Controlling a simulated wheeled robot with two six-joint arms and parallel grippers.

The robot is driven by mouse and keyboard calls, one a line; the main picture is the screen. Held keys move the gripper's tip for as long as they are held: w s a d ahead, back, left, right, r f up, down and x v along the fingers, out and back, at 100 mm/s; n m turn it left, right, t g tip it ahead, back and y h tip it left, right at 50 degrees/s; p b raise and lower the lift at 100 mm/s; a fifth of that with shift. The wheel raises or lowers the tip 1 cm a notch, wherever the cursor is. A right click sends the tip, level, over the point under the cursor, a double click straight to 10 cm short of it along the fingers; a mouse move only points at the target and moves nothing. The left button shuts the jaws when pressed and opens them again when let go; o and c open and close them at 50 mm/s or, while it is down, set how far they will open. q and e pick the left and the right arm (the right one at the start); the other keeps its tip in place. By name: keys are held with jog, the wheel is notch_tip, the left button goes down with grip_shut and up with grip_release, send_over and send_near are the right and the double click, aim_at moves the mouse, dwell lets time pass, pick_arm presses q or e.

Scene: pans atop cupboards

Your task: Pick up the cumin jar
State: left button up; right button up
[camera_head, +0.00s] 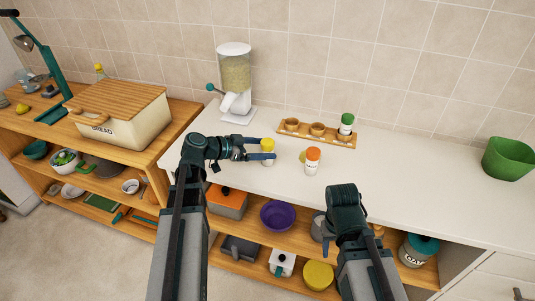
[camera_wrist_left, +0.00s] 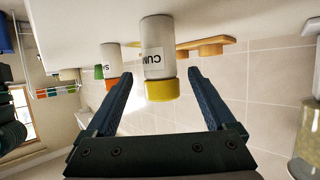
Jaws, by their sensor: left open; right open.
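The cumin jar (camera_head: 267,155) is a small white jar with a yellow lid, upright on the white counter. In the left wrist view, which is upside down, the jar (camera_wrist_left: 158,45) shows part of its "CUMIN" label. My left gripper (camera_head: 268,149) is open, with its fingers reaching to either side of the jar. In the left wrist view the jar stands between the open fingertips (camera_wrist_left: 160,77), with a gap visible on both sides.
An orange-lidded salt jar (camera_head: 312,163) stands just right of the cumin jar. Behind is a wooden rack (camera_head: 290,133) bearing a green-lidded jar (camera_head: 346,124). A grain dispenser (camera_head: 235,75) stands at the back left, a green bowl (camera_head: 508,160) far right.

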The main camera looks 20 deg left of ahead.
pick_arm(q)
jog(key=b+x, duration=0.1)
jog(key=x, duration=0.4)
jog(key=shift+w+r+b, duration=0.1)
jog(key=shift+w+b, duration=0.1)
jog(key=shift+b, duration=0.1)
jog(key=shift+r, duration=0.1)
grip_shut()
